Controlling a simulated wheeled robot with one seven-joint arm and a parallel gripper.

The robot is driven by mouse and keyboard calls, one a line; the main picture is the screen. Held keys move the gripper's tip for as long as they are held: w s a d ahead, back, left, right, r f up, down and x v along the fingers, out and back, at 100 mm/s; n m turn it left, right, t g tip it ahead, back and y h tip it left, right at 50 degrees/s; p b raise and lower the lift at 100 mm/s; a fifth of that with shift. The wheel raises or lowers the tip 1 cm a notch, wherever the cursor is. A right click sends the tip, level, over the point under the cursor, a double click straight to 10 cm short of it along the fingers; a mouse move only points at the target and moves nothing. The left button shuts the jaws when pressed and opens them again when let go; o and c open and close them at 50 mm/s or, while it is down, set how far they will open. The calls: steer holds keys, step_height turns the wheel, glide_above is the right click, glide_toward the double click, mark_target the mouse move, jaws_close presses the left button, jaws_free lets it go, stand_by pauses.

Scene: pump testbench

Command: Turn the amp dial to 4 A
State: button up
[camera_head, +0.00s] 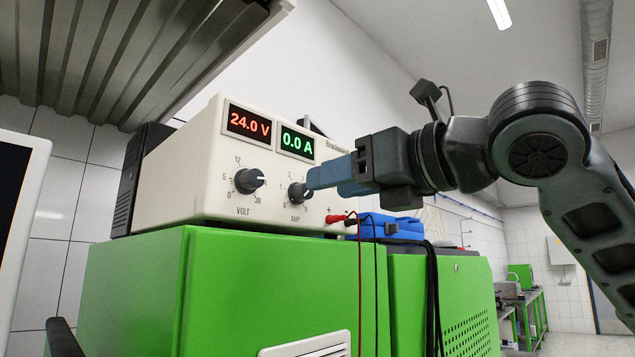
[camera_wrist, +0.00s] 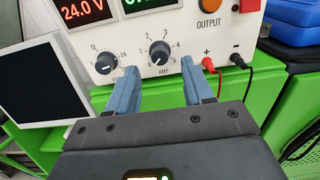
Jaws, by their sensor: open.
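The amp dial (camera_head: 299,193) is a dark round knob on the cream front of the power supply (camera_head: 190,165), marked AMP. It also shows in the wrist view (camera_wrist: 160,54), where its scale runs up to 5. The amp display (camera_head: 297,142) reads 0.0 A in green. My gripper (camera_head: 310,180) is open, with blue fingers pointing at the panel from the right. In the wrist view my gripper (camera_wrist: 158,66) has one fingertip to each side of the amp dial, with visible gaps. The head view shows the fingertips close to the dial; I cannot tell the exact distance.
The volt dial (camera_head: 249,181) is left of the amp dial, under a red display (camera_head: 249,123) reading 24.0 V. Red (camera_wrist: 208,66) and black (camera_wrist: 240,62) plugs with cables are at the right. The supply stands on a green cabinet (camera_head: 140,290). A blue case (camera_head: 390,225) lies behind.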

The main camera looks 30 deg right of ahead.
mark_target(302, 192)
steer(key=shift+p+x, duration=0.45)
steer(key=shift+x, duration=1.75)
jaws_close()
